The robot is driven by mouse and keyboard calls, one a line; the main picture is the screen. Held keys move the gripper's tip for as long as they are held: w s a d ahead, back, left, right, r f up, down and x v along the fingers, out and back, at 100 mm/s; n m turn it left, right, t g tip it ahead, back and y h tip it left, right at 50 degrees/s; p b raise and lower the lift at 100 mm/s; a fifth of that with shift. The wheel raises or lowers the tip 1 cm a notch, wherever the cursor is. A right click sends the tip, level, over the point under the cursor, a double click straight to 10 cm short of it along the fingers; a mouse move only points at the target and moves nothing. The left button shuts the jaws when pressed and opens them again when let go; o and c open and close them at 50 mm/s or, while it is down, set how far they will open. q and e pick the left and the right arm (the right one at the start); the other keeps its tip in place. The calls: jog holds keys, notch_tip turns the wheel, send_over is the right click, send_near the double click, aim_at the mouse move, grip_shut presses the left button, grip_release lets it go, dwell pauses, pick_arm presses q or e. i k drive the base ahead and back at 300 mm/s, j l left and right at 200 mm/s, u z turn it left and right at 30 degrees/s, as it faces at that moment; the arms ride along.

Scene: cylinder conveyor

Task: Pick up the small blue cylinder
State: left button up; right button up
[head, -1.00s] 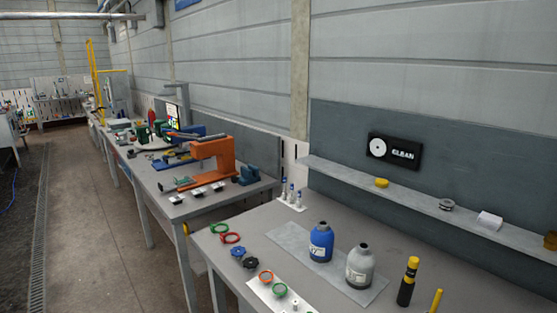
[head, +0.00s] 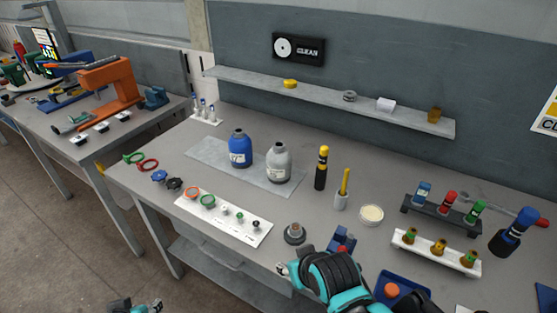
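A small blue cylinder (head: 240,150) with a white label and dark neck stands upright on the workbench, left of a similar grey cylinder (head: 278,164). Both are on a light grey mat (head: 213,158). My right gripper (head: 283,270) is at the bench's front edge, below and apart from the blue cylinder; its fingers are small and partly hidden. My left gripper (head: 137,306) shows only in part at the bottom edge, over the floor, far from the cylinder. I see nothing held in either, but the finger openings are unclear.
A white strip with knobs (head: 250,236), a dark round fitting (head: 295,233) and a blue part (head: 342,240) lie near the front. A black-yellow tube (head: 321,170) stands right of the cylinders. Vial racks (head: 443,217) fill the right. A shelf (head: 330,98) runs behind.

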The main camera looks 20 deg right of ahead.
aim_at(239, 144)
jog(key=i+j, duration=0.45)
jog(key=i+j+z, duration=0.45)
jog(key=j, duration=0.15)
jog(key=i+j+z, duration=0.1)
jog(key=j+z, duration=0.15)
jog(key=j, duration=0.1)
